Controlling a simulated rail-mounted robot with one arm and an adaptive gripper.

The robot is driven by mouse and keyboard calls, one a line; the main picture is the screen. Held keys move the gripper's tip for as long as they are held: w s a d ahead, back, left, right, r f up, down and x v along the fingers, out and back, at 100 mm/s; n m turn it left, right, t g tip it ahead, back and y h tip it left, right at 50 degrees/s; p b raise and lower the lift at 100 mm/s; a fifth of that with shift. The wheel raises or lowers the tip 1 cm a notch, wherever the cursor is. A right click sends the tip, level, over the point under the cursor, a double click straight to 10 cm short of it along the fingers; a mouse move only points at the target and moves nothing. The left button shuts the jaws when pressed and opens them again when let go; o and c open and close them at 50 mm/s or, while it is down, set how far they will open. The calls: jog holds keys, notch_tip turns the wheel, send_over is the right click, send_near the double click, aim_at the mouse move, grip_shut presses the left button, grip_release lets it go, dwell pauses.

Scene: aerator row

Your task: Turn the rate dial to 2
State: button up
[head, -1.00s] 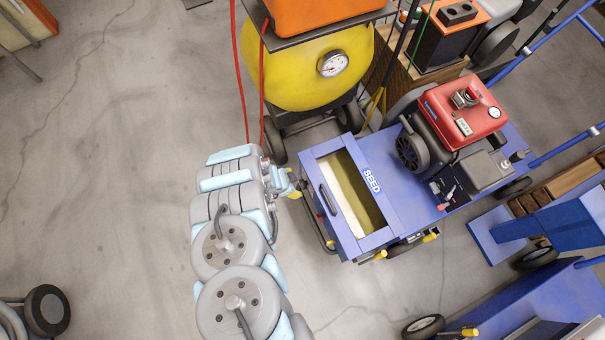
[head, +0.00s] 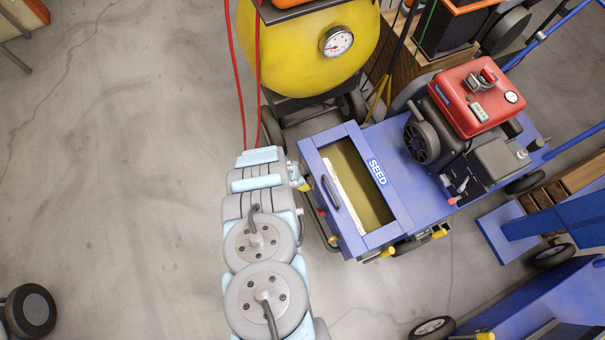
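The blue aerator (head: 405,235) stands right of my arm, with an open seed box marked SEED (head: 340,232) at its left end. No rate dial with a readable scale shows; it may be on the seed box's left side, which is mostly hidden from above. A small red part (head: 322,213) shows low on that side. My gripper (head: 303,185) is at the far end of my arm, close to the box's upper left side. Only a small part of it shows, so its fingers and any contact cannot be made out.
A yellow tank with a gauge (head: 336,42) stands behind the seed box. Red cords (head: 242,90) hang left of it. A red engine (head: 476,98) sits on the aerator. More blue machines (head: 530,300) stand at the lower right.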

jog(key=shift+w+d+f, duration=0.15)
jog(key=shift+f, duration=0.15)
jog(key=c, duration=1.2)
